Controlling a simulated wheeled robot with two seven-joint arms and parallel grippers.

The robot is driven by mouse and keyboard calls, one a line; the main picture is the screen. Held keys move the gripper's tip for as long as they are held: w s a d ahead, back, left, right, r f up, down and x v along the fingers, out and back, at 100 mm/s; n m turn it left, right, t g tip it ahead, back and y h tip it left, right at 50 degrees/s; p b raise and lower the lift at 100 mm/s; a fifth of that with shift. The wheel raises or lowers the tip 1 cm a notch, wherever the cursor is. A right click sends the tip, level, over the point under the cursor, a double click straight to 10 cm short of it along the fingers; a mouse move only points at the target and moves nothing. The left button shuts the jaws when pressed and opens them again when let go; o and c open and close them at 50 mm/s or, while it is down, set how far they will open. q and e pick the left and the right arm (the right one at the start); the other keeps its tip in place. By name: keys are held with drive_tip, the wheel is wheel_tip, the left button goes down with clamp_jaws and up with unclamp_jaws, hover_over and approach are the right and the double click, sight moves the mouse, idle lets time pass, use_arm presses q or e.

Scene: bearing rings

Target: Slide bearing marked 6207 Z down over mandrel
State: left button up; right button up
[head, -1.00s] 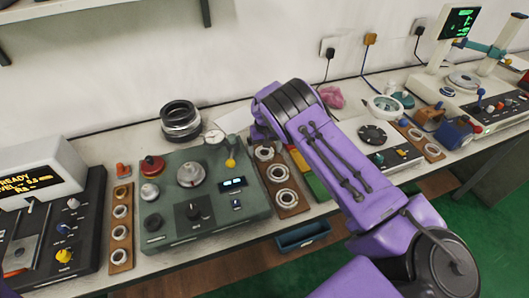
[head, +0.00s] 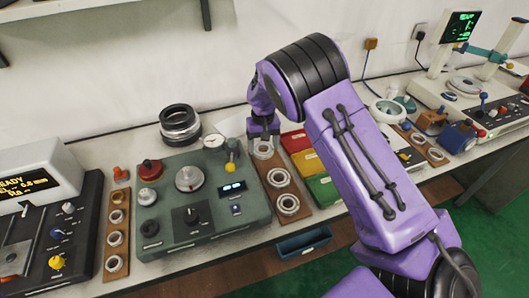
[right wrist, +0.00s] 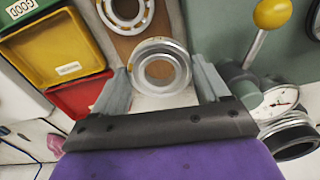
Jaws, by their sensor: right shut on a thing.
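My right gripper (head: 263,137) reaches down at the far end of a brown wooden board (head: 294,213). It is shut on a steel bearing ring (head: 264,150), with one finger on each side. In the right wrist view my gripper (right wrist: 161,82) spans the same bearing ring (right wrist: 160,68), which lies flat. I cannot tell whether it is clear of the board. Two more bearing rings, a middle one (head: 279,177) and a near one (head: 288,205), lie on the board. No 6207 Z marking is readable. The green tester (head: 215,212) carries a round grey spindle part (head: 189,178); I cannot tell if it is the mandrel.
Red (head: 294,141), yellow (head: 308,161) and green (head: 323,190) bins stand right of the board. A dial gauge (head: 213,141) and a yellow-knobbed lever (head: 231,167) stand near the gripper. Stacked dark rings (head: 180,125) are behind the tester. Another ring board (head: 117,230) is at left.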

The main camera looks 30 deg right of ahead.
sight(260, 154)
drive_tip(key=s+a+r+p, duration=0.6)
drive_tip(key=s+r+p, duration=0.1)
drive_tip(key=r, duration=0.4)
drive_tip(key=shift+r+p, duration=0.3)
drive_tip(key=shift+p, duration=0.15)
idle(0.4)
drive_tip(key=shift+s+f, duration=0.1)
drive_tip(key=shift+f, duration=0.05)
